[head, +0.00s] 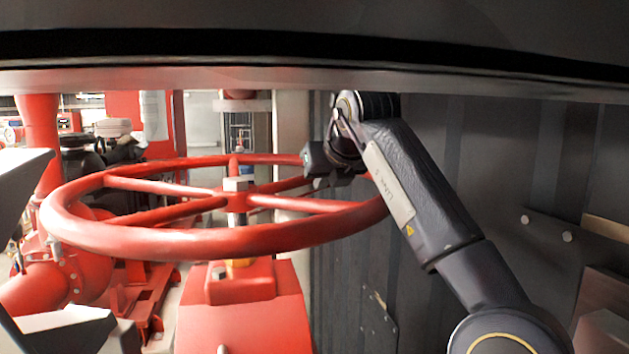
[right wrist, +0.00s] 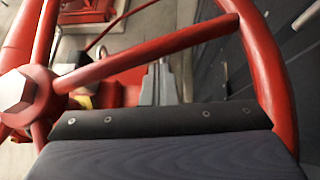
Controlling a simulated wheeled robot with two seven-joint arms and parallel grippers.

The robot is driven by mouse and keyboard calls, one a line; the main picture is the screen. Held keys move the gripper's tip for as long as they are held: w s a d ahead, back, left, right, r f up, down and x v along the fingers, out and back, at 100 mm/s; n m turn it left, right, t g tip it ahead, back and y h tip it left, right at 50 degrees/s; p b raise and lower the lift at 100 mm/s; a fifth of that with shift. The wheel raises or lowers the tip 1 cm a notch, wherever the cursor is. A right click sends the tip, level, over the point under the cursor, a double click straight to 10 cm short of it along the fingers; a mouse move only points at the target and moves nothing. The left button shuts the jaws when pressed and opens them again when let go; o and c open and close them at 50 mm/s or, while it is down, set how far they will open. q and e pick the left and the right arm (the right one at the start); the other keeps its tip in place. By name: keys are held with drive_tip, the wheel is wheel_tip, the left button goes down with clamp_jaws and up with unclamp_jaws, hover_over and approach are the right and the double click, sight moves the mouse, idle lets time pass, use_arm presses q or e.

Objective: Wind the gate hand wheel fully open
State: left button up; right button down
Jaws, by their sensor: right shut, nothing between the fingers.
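The gate hand wheel (head: 185,243) is a large red ring with several spokes. It sits level on its hub above a red valve body (head: 245,310). My right gripper (head: 310,160) is at the wheel's far right rim. In the right wrist view, the wheel's hub (right wrist: 20,97) is at the left and a spoke (right wrist: 150,53) crosses above the gripper body. The grey fingers (right wrist: 160,82) are together with nothing between them. They lie between the hub and the rim, below that spoke in the picture. Grey angular parts at the head view's left edge may be my left gripper, but are cut off.
A dark ribbed wall panel (head: 440,150) stands close at the right, behind my right arm. Red pipework (head: 70,270) and pump parts fill the left, behind and below the wheel. A dark overhead band covers the top of the head view.

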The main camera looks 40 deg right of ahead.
drive_tip(key=shift+s+a+r, duration=0.1)
drive_tip(key=shift+s+r, duration=0.05)
drive_tip(key=shift+r, duration=0.05)
